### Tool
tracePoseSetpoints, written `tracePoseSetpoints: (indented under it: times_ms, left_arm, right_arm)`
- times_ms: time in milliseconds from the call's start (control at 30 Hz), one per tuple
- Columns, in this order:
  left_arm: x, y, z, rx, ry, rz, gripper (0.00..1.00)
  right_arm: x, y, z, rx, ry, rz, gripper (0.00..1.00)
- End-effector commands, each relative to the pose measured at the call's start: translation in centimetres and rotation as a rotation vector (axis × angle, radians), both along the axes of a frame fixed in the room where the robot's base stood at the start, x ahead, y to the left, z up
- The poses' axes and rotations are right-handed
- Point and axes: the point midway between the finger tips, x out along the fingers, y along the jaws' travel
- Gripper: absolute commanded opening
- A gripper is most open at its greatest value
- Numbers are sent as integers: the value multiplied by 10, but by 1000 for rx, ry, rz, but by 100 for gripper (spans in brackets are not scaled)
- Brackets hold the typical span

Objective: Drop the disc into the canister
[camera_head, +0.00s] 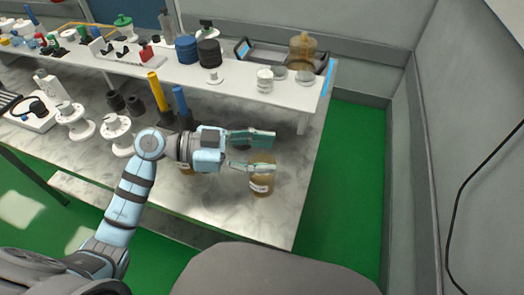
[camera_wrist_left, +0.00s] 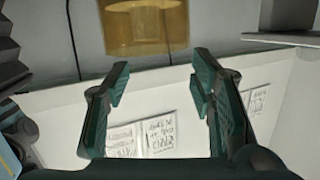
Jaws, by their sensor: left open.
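An amber canister (camera_head: 262,183) with a white label stands on the marble table near its right end. My left gripper (camera_head: 252,153) is open above and around the back of this canister's top in the head view. In the left wrist view the jaws (camera_wrist_left: 160,85) are wide apart with nothing between the tips. An amber vessel (camera_wrist_left: 145,28) shows at the top of that view, beyond the fingertips. I cannot pick out the disc with certainty; a dark shape behind the fingers is partly hidden. My right gripper is not in view.
A raised white shelf (camera_head: 225,93) runs behind, carrying black stacks (camera_head: 208,52), a white jar (camera_head: 265,80) and another amber jar (camera_head: 302,48). White round-based fittings (camera_head: 118,135) stand at left. A second amber jar is partly hidden under my left wrist. The table's front right is clear.

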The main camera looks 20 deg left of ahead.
Motion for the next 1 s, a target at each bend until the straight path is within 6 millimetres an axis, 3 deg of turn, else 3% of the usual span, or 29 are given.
tracePoseSetpoints:
  times_ms: [467, 800, 1000]
  left_arm:
    - [0, 0, 4, 0, -1, 0, 50]
    - [0, 0, 71, 1, -2, 0, 50]
    - [0, 0, 71, 0, 0, 0, 50]
  right_arm:
    - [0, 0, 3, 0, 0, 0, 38]
    - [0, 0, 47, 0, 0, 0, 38]
    - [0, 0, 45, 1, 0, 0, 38]
